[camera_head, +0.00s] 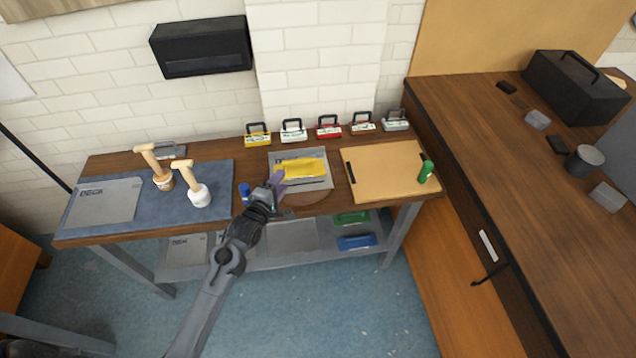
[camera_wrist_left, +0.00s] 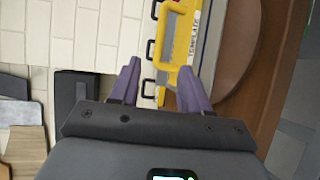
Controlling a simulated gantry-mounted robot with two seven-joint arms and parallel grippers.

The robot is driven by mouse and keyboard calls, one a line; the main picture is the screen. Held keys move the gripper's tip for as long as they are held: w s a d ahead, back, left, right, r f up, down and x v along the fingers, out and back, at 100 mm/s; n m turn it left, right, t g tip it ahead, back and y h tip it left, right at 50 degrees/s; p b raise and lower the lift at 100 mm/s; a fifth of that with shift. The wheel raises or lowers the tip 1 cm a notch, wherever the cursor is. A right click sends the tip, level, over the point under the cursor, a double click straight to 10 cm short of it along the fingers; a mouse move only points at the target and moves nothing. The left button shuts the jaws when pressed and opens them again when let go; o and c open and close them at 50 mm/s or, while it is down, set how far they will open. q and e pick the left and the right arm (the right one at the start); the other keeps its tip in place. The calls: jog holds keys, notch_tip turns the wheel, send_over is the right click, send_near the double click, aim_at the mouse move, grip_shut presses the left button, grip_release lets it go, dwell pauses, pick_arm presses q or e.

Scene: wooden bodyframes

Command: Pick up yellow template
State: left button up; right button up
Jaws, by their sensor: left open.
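The yellow template (camera_head: 305,167) lies flat on a grey sheet (camera_head: 318,184) in the middle of the wooden bench. In the left wrist view the yellow template (camera_wrist_left: 187,75), with a white lettered strip, shows ahead of my fingers, and its near end appears between them. My left gripper (camera_head: 276,181) is open and empty, just at the template's left, near side in the head view; its purple fingers (camera_wrist_left: 160,70) stand apart in the wrist view. I see no clear contact. My right gripper is not in view.
Several small handled boxes, one yellow (camera_head: 258,138), line the bench's back edge. Two mallets stand on a blue mat (camera_head: 217,172) at left. A tan board (camera_head: 385,177) with a green item (camera_head: 426,171) lies at right. A blue item (camera_head: 245,192) stands close beside my gripper.

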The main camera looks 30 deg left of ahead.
aim_at(294, 162)
pick_arm(q)
jog(key=b+x, duration=0.1)
jog(key=x, duration=0.5)
jog(key=shift+w, duration=0.3)
jog(key=shift+b+x, duration=0.9)
jog(key=shift+x, duration=1.65)
jog(key=shift+a, duration=0.1)
jog(key=c, duration=0.8)
grip_shut()
